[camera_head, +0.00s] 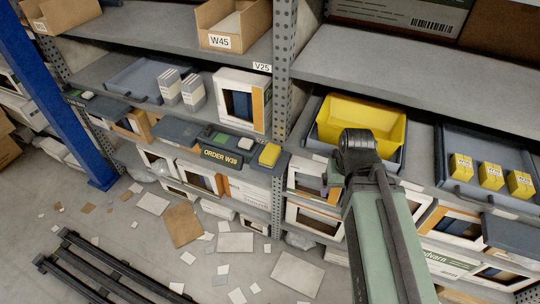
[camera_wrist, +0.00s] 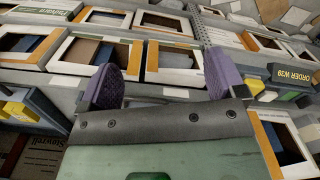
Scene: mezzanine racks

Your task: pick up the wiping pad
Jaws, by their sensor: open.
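The likely wiping pad is a small yellow block (camera_head: 269,155). It lies at the right end of a dark grey ledge, just right of the ORDER W39 label. A yellow piece near the same label shows in the wrist view (camera_wrist: 255,87), partly cut off by the shelf parts. My gripper (camera_wrist: 161,80) has its two purple-padded fingers spread wide, with nothing between them. It faces the lower shelf's open-fronted boxes and is apart from the yellow block.
A yellow bin (camera_head: 362,117) sits on the shelf behind my arm. A tray (camera_head: 453,157) with several yellow boxes is at right. A rack post (camera_head: 283,75) rises between the bays. White-framed boxes (camera_head: 318,181) fill the lower shelf. Cards litter the floor.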

